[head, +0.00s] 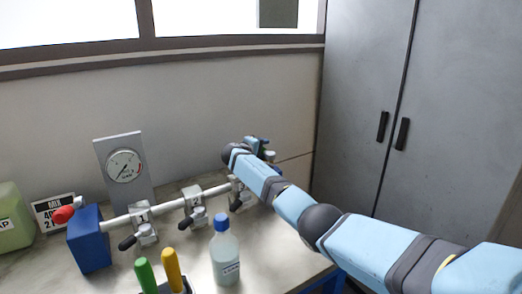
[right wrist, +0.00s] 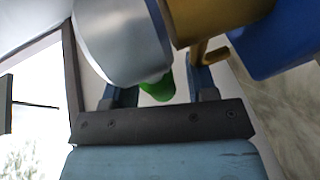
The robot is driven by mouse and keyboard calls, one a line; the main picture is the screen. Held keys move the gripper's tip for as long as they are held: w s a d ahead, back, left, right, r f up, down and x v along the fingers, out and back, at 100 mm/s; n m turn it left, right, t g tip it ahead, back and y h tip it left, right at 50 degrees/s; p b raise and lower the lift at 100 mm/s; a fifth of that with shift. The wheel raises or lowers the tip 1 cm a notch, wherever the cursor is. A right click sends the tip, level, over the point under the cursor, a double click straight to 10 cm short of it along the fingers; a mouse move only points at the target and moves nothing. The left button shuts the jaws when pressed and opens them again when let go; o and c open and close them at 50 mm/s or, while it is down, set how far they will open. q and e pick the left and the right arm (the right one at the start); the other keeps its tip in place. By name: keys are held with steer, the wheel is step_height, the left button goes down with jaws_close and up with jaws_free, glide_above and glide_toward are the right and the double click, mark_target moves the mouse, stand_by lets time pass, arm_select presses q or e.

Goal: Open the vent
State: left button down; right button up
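In the head view my right arm reaches in from the lower right. My right gripper (head: 262,148) is at the far right end of the pipe (head: 165,205) and mostly covers the fitting there. In the right wrist view, a green piece (right wrist: 158,88), perhaps the vent's knob, sits between the two fingers of my right gripper (right wrist: 160,90). The fingers are apart, with a gap visible on the right; contact on the left is unclear. A silver cylinder (right wrist: 120,40) and a brass body (right wrist: 215,20) stand just beyond. My left gripper is out of view.
The pipe runs from a blue block (head: 88,240) with a red knob (head: 64,214) past several black-handled valves. A gauge (head: 124,166) stands behind. A blue-capped bottle (head: 225,255) and green and yellow handles (head: 172,270) stand in front. Grey cabinet (head: 450,110) at right.

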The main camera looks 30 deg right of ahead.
steer(key=shift+a, duration=0.15)
steer(key=v, duration=1.3)
steer(key=shift+p, duration=0.3)
steer(key=shift+s+a+r, duration=0.1)
steer(key=shift+s+a, duration=0.05)
steer(key=shift+a, duration=0.15)
